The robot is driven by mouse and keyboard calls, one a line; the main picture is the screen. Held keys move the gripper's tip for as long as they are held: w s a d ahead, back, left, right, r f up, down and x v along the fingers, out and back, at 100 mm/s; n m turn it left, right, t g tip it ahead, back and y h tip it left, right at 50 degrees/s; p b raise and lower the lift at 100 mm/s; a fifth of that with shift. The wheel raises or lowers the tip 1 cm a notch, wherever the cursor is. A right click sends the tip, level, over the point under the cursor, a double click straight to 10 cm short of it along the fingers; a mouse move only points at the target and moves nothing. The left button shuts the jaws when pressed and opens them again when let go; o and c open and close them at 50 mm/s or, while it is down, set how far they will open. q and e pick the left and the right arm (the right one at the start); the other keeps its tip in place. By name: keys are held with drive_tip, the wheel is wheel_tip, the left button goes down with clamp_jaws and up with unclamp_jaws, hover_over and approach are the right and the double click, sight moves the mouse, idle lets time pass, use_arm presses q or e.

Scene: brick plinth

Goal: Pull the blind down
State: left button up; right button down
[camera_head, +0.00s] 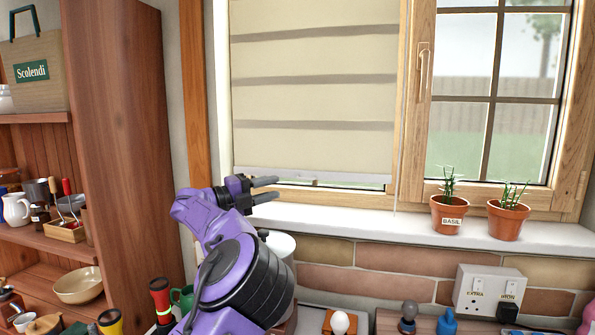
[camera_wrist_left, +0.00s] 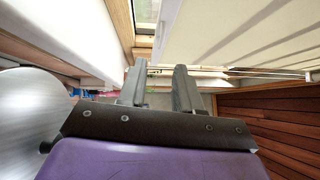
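The cream blind (camera_head: 315,100) with grey-brown stripes hangs over the left window. Its pale bottom bar (camera_head: 340,178) is just above the sill, with a thin strip of glass showing below it. My left gripper (camera_head: 277,189) is in front of the blind's lower left part, by the bottom bar. Its two fingers are apart with nothing visible between them. In the left wrist view the open fingers (camera_wrist_left: 159,88) show a gap, and the blind (camera_wrist_left: 235,35) is at upper right. I cannot tell whether a finger touches the bar. My right gripper is out of view.
The white sill (camera_head: 350,218) runs below the window. A wooden shelf unit (camera_head: 125,130) is at left. A socket panel (camera_head: 488,290) and several small items are below the sill.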

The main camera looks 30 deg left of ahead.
sight(304, 178)
use_arm(q)
drive_tip(key=p+x, duration=0.4)
drive_tip(key=x, duration=0.4)
drive_tip(key=shift+w+d+r, duration=0.1)
drive_tip(key=shift+r, duration=0.1)
drive_tip(key=shift+w+d+f, duration=0.1)
drive_tip(key=shift+w+f, duration=0.05)
drive_tip(key=shift+w, duration=0.1)
clamp_jaws()
idle(0.8)
